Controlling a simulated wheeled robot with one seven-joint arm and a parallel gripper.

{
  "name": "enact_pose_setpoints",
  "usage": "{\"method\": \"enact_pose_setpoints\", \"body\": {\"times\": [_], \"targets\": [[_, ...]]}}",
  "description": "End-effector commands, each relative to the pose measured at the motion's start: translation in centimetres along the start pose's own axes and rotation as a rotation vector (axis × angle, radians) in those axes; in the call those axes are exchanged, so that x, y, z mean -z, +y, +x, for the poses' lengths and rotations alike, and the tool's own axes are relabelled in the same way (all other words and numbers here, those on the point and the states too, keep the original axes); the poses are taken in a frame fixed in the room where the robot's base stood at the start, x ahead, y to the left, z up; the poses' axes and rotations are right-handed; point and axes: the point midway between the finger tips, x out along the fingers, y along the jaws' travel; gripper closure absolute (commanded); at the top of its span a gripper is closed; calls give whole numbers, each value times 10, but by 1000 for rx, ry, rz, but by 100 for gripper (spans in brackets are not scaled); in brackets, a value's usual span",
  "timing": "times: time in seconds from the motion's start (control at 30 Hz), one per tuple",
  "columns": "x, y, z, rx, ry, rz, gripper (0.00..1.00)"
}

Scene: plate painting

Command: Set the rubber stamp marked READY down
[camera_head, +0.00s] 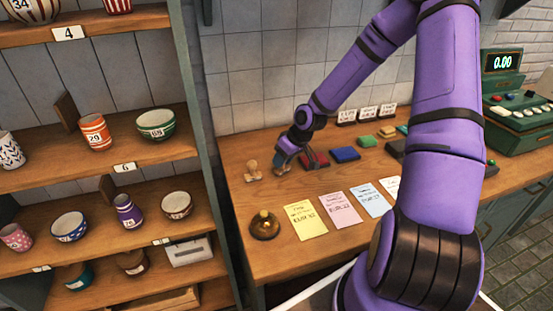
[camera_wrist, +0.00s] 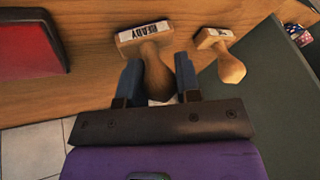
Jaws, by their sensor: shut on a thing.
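The wooden stamp marked READY (camera_wrist: 150,50) is between the two fingers of my gripper (camera_wrist: 160,84) in the wrist view, its lettered end pointing away from the palm. My gripper is shut on its handle. In the head view my gripper (camera_head: 285,161) is low over the left part of the counter, and the READY stamp is mostly hidden by it. I cannot tell whether the stamp touches the counter. A second wooden stamp (camera_head: 253,171) stands just left of it; it also shows in the wrist view (camera_wrist: 224,58), its label not readable.
A red ink pad (camera_head: 314,159) lies close right of my gripper, with a blue pad (camera_head: 345,154) beyond. A brass bell (camera_head: 264,225) and several coloured paper tickets (camera_head: 305,220) lie nearer the front edge. Shelves of pottery stand left; a green cash register (camera_head: 515,115) stands right.

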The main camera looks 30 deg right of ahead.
Motion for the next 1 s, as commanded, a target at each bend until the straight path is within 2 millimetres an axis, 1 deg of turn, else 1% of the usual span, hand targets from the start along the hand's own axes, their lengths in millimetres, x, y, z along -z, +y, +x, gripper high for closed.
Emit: {"method": "enact_pose_setpoints", "body": {"times": [0.23, 0.27, 0.3, 0.33, 0.37, 0.63, 0.73, 0.87, 1.0], "targets": [[0, 0, 3, 0, 0, -1, 84], [0, 0, 2, 0, 1, -1, 64], [0, 0, 2, 0, 1, -1, 55], [0, 0, 2, 0, 1, -1, 48], [0, 0, 2, 0, 1, -1, 43], [0, 0, 2, 0, 1, -1, 43], [1, 0, -2, -1, 1, 0, 43], [1, 1, -15, -3, 3, 1, 43], [1, 0, -34, -3, 3, 2, 43]]}}
